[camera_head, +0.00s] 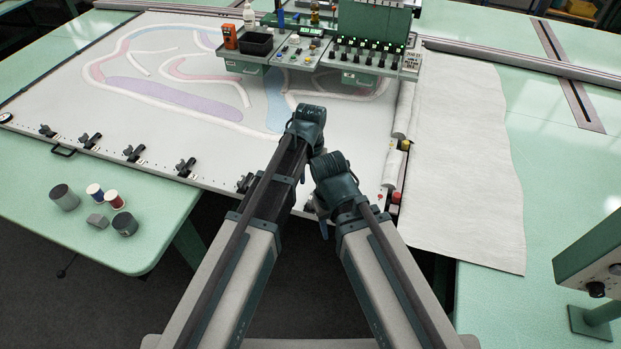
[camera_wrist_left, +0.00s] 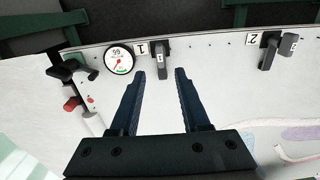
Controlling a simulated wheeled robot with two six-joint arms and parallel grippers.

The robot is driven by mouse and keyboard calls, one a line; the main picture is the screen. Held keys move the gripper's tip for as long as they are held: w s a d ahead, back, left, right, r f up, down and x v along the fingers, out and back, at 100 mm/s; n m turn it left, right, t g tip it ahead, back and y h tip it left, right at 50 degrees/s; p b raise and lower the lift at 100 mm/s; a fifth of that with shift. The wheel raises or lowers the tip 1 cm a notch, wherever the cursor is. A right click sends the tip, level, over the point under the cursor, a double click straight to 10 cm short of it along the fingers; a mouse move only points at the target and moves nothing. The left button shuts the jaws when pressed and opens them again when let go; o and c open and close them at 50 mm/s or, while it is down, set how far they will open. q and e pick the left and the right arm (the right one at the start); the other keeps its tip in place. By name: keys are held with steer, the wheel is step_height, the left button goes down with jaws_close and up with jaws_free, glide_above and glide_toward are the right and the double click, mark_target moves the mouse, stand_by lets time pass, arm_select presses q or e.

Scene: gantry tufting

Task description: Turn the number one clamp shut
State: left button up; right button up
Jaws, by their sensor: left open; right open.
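The number one clamp (camera_wrist_left: 161,59) is a dark clamp with a numbered block, on the frame's edge beside the "1" label (camera_wrist_left: 141,48) in the left wrist view. My left gripper (camera_wrist_left: 160,75) is open and empty, its two fingers pointing toward this clamp, which appears between and just beyond the tips. I see no contact. In the head view my arms cover the place of this clamp. The end of my left arm (camera_head: 308,118) is above the cloth there. My right gripper (camera_head: 332,170) is beside it, lower, with its fingertips mostly hidden.
A round gauge (camera_wrist_left: 118,59) sits left of the clamp. The number two clamp (camera_wrist_left: 268,51) is to the right. A red knob (camera_wrist_left: 72,104) is at the left edge. More clamps (camera_head: 185,167) line the near edge. Spools (camera_head: 95,193) stand on the green table (camera_head: 150,240).

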arm_select(q)
step_height(320, 180, up, 6)
steer(key=p, duration=0.4)
steer(key=shift+p, duration=0.35)
arm_select(e)
step_height(320, 180, up, 6)
steer(key=shift+f, duration=0.1)
arm_select(q)
steer(key=shift+f, duration=0.1)
steer(key=s+a+f+b, duration=0.2)
steer(key=s+a, duration=0.1)
steer(key=s, duration=0.5)
steer(key=s+a+f+y+b, duration=0.1)
steer(key=s+a+f+b, duration=0.1)
steer(key=s, duration=0.6)
steer(key=shift+s+a+f+b, duration=0.15)
steer(key=shift+a+f+b, duration=0.15)
steer(key=shift+a+b, duration=0.15)
arm_select(e)
step_height(320, 180, down, 5)
steer(key=shift+r, duration=0.15)
arm_select(q)
steer(key=shift+a, duration=0.2)
arm_select(e)
steer(key=shift+a, duration=0.1)
